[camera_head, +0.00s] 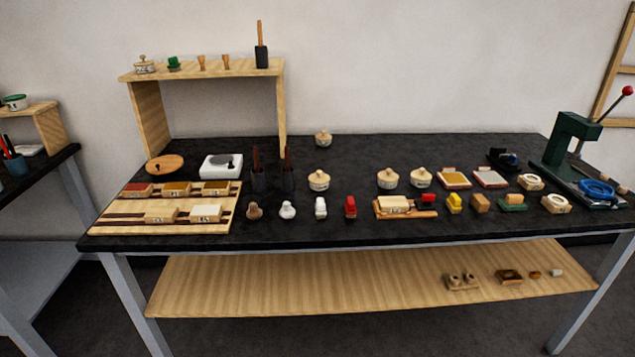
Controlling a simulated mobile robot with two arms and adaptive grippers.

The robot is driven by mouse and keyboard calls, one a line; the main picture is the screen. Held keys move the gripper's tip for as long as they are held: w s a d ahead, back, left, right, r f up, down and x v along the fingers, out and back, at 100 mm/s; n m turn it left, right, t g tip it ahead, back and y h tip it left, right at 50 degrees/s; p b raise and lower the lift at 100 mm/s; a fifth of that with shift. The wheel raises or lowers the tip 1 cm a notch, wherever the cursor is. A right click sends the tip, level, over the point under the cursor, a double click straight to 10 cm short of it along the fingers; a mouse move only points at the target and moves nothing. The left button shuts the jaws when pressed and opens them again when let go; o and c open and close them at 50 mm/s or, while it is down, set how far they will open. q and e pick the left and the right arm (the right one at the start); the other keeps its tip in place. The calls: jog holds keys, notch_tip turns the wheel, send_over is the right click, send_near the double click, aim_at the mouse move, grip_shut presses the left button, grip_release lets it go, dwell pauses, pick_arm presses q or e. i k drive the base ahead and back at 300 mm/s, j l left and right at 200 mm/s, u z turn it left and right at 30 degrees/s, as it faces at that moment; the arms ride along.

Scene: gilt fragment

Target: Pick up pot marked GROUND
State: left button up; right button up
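Several small cream pots with wooden lids and dark lettering show in the head view. One pot (323,139) stands at the back of the black table. Another pot (319,183) is nearer, left of the middle. Two pots (388,181) and (421,181) stand side by side right of the middle. A further pot (143,68) is on the left end of the wooden shelf (225,72). The lettering is too small to read, so I cannot tell which is marked GROUND. Neither of my grippers is in view.
The black table (400,150) has a crowded front row of stamps, blocks and rings. A wooden rack (140,222) and white scale (221,166) are at left, dark holders (273,178) beside them. A green press (570,145) stands at right. The back middle is mostly clear.

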aim_at(316, 188)
jog(key=i+l, duration=0.15)
jog(key=l, duration=0.2)
jog(key=i+l, duration=0.15)
jog(key=l, duration=0.15)
jog(key=i+l, duration=0.15)
jog(key=l, duration=0.2)
jog(key=i+l, duration=0.2)
jog(key=l, duration=0.15)
